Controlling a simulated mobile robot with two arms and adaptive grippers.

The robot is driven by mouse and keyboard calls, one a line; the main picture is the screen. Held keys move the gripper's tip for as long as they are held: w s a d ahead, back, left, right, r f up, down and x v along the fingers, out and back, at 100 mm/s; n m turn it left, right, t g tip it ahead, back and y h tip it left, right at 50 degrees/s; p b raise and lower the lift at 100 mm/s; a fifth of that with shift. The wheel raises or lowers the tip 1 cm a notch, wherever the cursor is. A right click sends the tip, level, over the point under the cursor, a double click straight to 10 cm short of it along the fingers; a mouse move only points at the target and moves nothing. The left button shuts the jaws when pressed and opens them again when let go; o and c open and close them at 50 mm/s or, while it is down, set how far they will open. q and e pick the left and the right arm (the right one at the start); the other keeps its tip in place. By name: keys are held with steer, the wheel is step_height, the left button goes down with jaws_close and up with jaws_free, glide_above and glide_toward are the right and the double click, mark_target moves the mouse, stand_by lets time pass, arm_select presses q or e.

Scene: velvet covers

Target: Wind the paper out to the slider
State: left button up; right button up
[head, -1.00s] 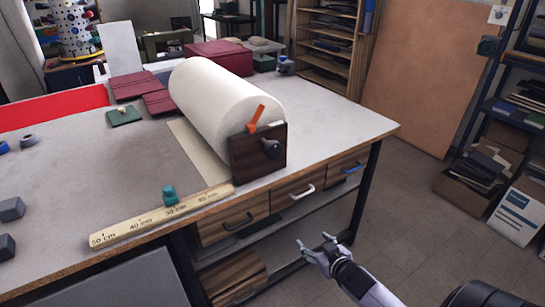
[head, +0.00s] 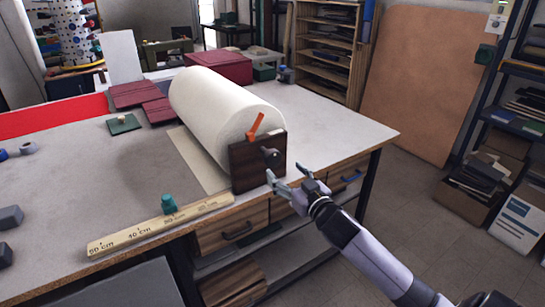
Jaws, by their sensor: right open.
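A large white paper roll (head: 222,110) lies in a dark wooden holder (head: 247,168) on the workbench. An orange lever (head: 256,126) and a dark knob (head: 271,154) are on the holder's near end. A strip of paper (head: 197,160) lies flat on the bench left of the roll. A wooden ruler (head: 150,228) marked in cm runs along the front edge, with a teal slider (head: 169,204) on it. My right gripper (head: 286,176) is open and empty, just in front of and below the knob. My left gripper is out of view.
The grey workbench top (head: 330,128) is clear right of the roll. Dark red covers (head: 135,94) and a green piece (head: 123,124) lie behind left. Grey blocks (head: 10,217) sit at the left edge. Drawers (head: 232,231) are under the front edge.

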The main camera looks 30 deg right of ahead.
mark_target(274, 160)
steer(key=w, duration=0.5)
steer(key=w+p, duration=0.1)
steer(key=w, duration=0.2)
steer(key=shift+w+d, duration=0.25)
steer(key=shift+d, duration=0.15)
steer(key=shift+c, duration=0.5)
jaws_close()
